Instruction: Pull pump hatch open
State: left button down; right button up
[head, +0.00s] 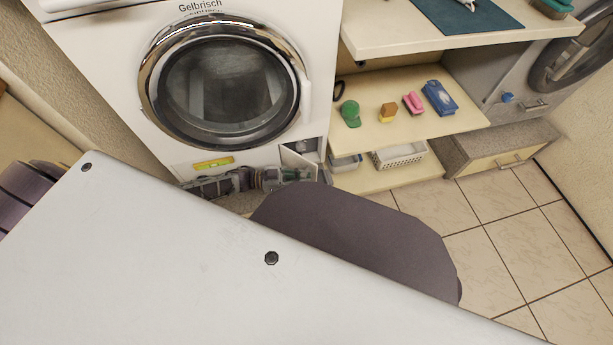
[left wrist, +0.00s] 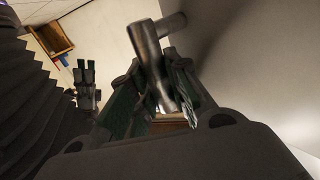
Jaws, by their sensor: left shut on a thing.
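The pump hatch (head: 296,160) is a small white flap low on the right of the white washing machine front. It looks tilted out from the front, with a darker recess showing behind its upper right side. My left gripper (head: 290,175) is at the hatch. In the left wrist view, the left gripper (left wrist: 165,95) is shut on a round metal handle (left wrist: 152,50), which stands off a pale flat surface. My right gripper (left wrist: 85,72) shows small at the left of that view, its fingers apart and empty. In the head view it is not visible.
The washer (head: 110,60) has a round glass door (head: 225,90). To its right, a shelf (head: 400,145) holds a green item, sponges and a blue brush (head: 440,97). A white basket (head: 400,155) sits below. Tiled floor (head: 490,235) is clear at right.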

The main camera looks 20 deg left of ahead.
pick_arm(q)
jog(key=s+a+m+g, duration=0.1)
jog(key=s+a+g, duration=0.1)
jog(key=s+a, duration=0.4)
jog(key=shift+a+m+h, duration=0.15)
jog(key=shift+m+h, duration=0.15)
jog(key=shift+h, duration=0.1)
dwell(0.7)
dwell(0.4)
jog(key=c, duration=1.6)
grip_release()
jog(key=shift+r, duration=0.2)
jog(key=shift+r, duration=4.75)
